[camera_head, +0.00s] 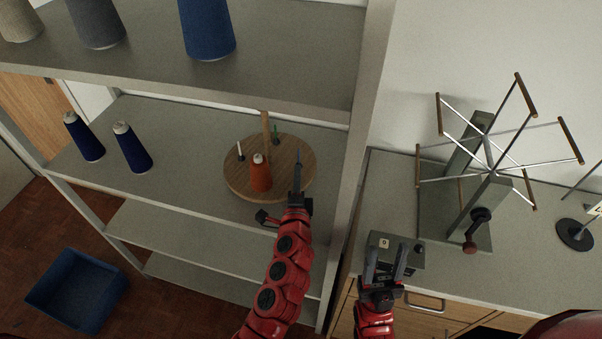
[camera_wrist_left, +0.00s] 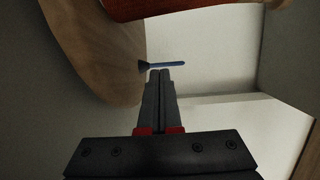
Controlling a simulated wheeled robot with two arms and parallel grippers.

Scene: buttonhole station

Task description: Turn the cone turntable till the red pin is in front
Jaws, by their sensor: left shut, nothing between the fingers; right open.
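In the left wrist view a blue pin (camera_wrist_left: 168,65) stands by the turntable's edge (camera_wrist_left: 112,75), just beyond my fingertips. I cannot make out a red pin. My left gripper (camera_head: 297,170) is shut and empty at the turntable's right side. My right gripper (camera_head: 387,258) is open, over the counter's front.
Two dark blue cones (camera_head: 84,138) stand left on the same shelf. A shelf upright (camera_head: 352,150) rises right of the turntable. A grey box (camera_head: 408,250) is beside my right gripper. A spoked winder (camera_head: 490,172) stands on the counter (camera_head: 390,190). A blue crate (camera_head: 80,290) lies on the floor.

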